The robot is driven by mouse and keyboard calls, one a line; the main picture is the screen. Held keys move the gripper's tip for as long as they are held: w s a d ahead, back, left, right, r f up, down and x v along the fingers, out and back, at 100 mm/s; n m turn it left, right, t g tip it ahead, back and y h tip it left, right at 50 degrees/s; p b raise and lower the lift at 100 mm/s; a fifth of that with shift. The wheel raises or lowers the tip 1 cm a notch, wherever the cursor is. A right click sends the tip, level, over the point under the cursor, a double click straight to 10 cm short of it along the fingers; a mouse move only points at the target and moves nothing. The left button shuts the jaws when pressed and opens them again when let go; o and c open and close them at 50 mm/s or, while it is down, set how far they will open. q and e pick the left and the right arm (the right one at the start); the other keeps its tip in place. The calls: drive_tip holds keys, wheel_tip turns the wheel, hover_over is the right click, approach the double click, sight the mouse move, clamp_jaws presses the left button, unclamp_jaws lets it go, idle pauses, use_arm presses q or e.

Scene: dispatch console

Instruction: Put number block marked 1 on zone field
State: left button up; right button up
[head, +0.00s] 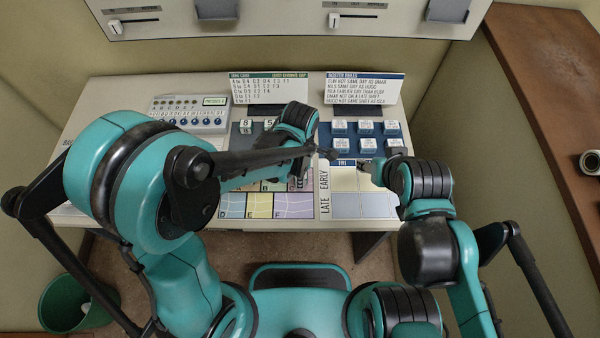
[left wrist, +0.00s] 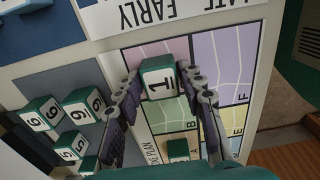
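The number block marked 1 (left wrist: 158,79) is a teal block with a white face. In the left wrist view it sits between the two fingertips of my left gripper (left wrist: 160,76), which look closed against its sides. The block is over the pink field of the zone plan (left wrist: 148,52); whether it touches the board I cannot tell. In the head view my left gripper (head: 301,174) is over the upper right of the zone plan (head: 262,206), and the block is mostly hidden. My right gripper (head: 373,168) is over the early/late board; its finger opening is unclear.
Another teal block (left wrist: 179,149) stands on the zone plan. Several number blocks, such as one marked 6 (left wrist: 82,104), stand on a grey tray beside it. Several white-topped blocks (head: 367,145) sit on a blue tray. Two text cards (head: 365,90) stand at the back.

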use_arm(q)
drive_tip(key=shift+d+r, duration=0.1)
drive_tip(key=shift+r+p, duration=0.3)
drive_tip(key=shift+p, duration=0.05)
wheel_tip(320, 180, up, 12)
drive_tip(key=p, duration=0.3)
drive_tip(key=shift+p, duration=0.4)
drive_tip(key=s+a+r+m+t, duration=0.2)
drive_tip(key=a+r+m+t, duration=0.1)
drive_tip(key=a+m, duration=0.6)
drive_tip(key=s+a+r+m+t, duration=0.3)
drive_tip(key=a+m+t, duration=0.1)
drive_tip(key=a+m, duration=0.5)
drive_tip(key=shift+s+r, duration=0.15)
drive_tip(key=shift+r, duration=0.25)
